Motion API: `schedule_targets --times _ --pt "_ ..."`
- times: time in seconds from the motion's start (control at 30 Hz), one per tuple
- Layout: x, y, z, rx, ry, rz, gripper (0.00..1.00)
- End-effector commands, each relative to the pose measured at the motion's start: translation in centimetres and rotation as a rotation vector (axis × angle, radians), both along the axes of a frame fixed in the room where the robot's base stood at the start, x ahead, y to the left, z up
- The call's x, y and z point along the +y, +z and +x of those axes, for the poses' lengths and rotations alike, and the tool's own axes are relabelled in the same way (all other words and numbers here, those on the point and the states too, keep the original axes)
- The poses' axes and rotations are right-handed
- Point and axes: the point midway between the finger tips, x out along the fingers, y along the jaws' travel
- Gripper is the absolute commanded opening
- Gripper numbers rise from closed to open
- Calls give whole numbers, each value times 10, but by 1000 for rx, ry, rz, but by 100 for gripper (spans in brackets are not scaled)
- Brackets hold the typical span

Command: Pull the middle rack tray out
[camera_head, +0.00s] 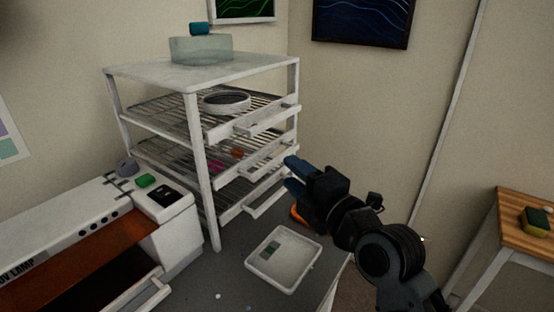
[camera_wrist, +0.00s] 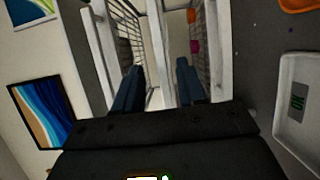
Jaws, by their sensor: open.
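The white rack holds three wire trays. The middle rack tray (camera_head: 258,158) is slid in, below the top tray, and carries small pink and orange pieces. Its front rail and handle face right. My gripper (camera_head: 289,173) is open and empty just to the right of the rack front, near the middle tray's handle in the picture. In the wrist view my gripper (camera_wrist: 160,78) has its two dark fingers apart, with a white bar (camera_wrist: 158,45) seen between them. I cannot tell whether either finger touches it.
The top tray (camera_head: 247,127) holds a round dish (camera_head: 226,102). The bottom tray (camera_head: 262,197) is below. A white shallow tray (camera_head: 299,276) lies on the grey counter under my gripper. A UV lamp box (camera_head: 170,222) stands left. A wooden table (camera_head: 520,228) is at far right.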

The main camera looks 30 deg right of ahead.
Motion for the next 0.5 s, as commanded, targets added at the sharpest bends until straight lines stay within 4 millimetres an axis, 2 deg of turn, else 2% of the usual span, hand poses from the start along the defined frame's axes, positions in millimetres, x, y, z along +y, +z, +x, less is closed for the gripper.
schedule_targets --times 0.3,0.5 --pt "6 3 48 0 1 2 40" --pt "8 1 64 0 1 2 40"
